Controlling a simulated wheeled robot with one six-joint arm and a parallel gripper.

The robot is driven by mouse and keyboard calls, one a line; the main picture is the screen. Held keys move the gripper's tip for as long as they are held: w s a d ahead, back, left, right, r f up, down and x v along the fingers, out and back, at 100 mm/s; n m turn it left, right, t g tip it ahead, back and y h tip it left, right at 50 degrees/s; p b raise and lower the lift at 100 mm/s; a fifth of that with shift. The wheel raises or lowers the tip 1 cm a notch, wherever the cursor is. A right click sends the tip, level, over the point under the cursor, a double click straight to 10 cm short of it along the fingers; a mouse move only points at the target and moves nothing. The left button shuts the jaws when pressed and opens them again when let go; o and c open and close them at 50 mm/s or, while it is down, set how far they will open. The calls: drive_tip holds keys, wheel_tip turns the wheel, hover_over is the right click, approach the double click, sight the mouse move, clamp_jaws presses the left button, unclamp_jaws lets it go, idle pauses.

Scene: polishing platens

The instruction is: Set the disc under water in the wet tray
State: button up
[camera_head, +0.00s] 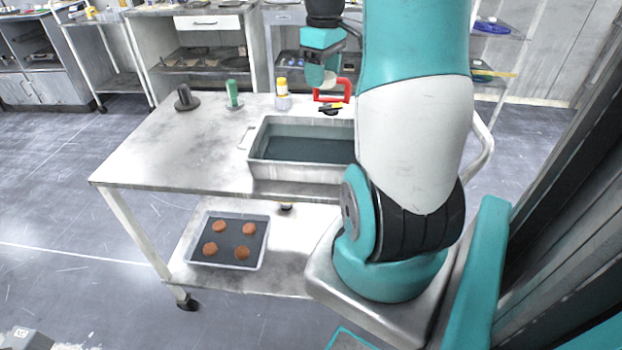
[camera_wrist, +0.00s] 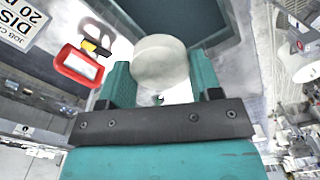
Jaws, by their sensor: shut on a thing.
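My gripper (camera_head: 324,80) is raised above the back right part of the work table, behind the wet tray. In the wrist view its two teal fingers (camera_wrist: 162,76) are shut on a pale, off-white round disc (camera_wrist: 160,52). The disc (camera_head: 330,79) shows only as a small pale patch in the head view. The wet tray (camera_head: 300,172) is a grey metal pan with dark water (camera_head: 300,148) in it. My arm hides its right end. A corner of the tray (camera_wrist: 180,38) shows beyond the disc in the wrist view. The disc is outside the tray.
A red frame (camera_head: 317,97) and a yellow-and-black item (camera_head: 330,107) are behind the tray. A yellow-capped bottle (camera_head: 282,95), a green-handled tool (camera_head: 233,95) and a dark knob (camera_head: 185,98) line the back edge. The table's left part is clear. A bin with brown discs (camera_head: 207,263) is below.

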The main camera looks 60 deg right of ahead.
drive_tip(key=s+d+f, duration=0.1)
drive_tip(key=s, duration=0.2)
drive_tip(key=b, duration=0.2)
hover_over(334, 157)
wheel_tip(334, 157, down, 14)
drive_tip(key=shift+a+r, duration=0.1)
drive_tip(key=shift+f, duration=2.4)
drive_tip(key=shift+f, duration=0.15)
drive_tip(key=o, duration=1)
